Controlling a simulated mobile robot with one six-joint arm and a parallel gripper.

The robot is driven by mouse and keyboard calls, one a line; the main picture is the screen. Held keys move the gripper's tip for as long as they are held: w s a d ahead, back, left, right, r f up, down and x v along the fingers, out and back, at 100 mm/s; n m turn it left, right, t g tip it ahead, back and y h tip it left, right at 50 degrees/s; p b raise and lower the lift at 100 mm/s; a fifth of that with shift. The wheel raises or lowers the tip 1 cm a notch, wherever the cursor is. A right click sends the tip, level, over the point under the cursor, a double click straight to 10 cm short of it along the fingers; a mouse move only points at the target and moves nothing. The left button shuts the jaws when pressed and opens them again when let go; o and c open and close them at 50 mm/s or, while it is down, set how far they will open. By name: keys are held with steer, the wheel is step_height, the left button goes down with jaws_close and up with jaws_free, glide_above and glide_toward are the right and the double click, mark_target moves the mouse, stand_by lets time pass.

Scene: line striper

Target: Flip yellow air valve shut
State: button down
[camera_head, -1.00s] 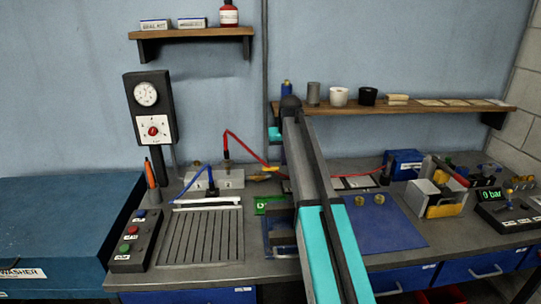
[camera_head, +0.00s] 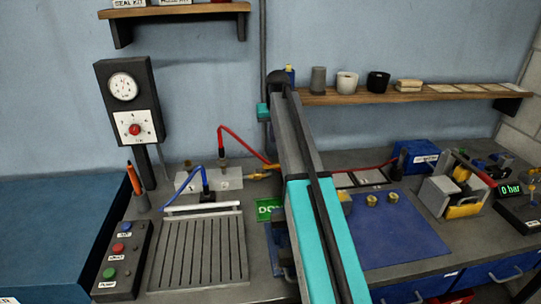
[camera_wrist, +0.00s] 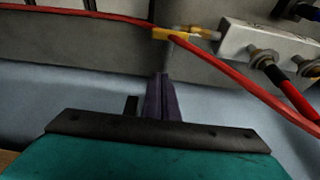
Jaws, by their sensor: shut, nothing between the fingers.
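The yellow air valve (camera_wrist: 168,33) shows at the top of the wrist view, in line with the red hose, with a brass fitting (camera_wrist: 203,33) beside it. In the head view the yellow valve (camera_head: 270,167) is small, right of the grey manifold block and close to my arm; I cannot tell its handle's setting. My gripper (camera_wrist: 161,82) is shut and empty in the wrist view. Its dark fingers point toward the valve, below it in that picture, with no clear contact. In the head view my arm hides the gripper.
The manifold block (camera_head: 222,179) carries red and blue hoses. A slotted tray (camera_head: 200,248) and a button box (camera_head: 122,262) stand in front. The blue mat (camera_head: 405,240) lies right of my arm. A shelf (camera_head: 440,95) runs along the wall behind.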

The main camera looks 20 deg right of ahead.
mark_target(268, 166)
stand_by(0.4)
step_height(268, 166, down, 9)
steer(key=p, duration=0.5)
steer(key=shift+s+f, duration=0.15)
steer(key=shift+s, duration=0.25)
stand_by(0.5)
stand_by(0.5)
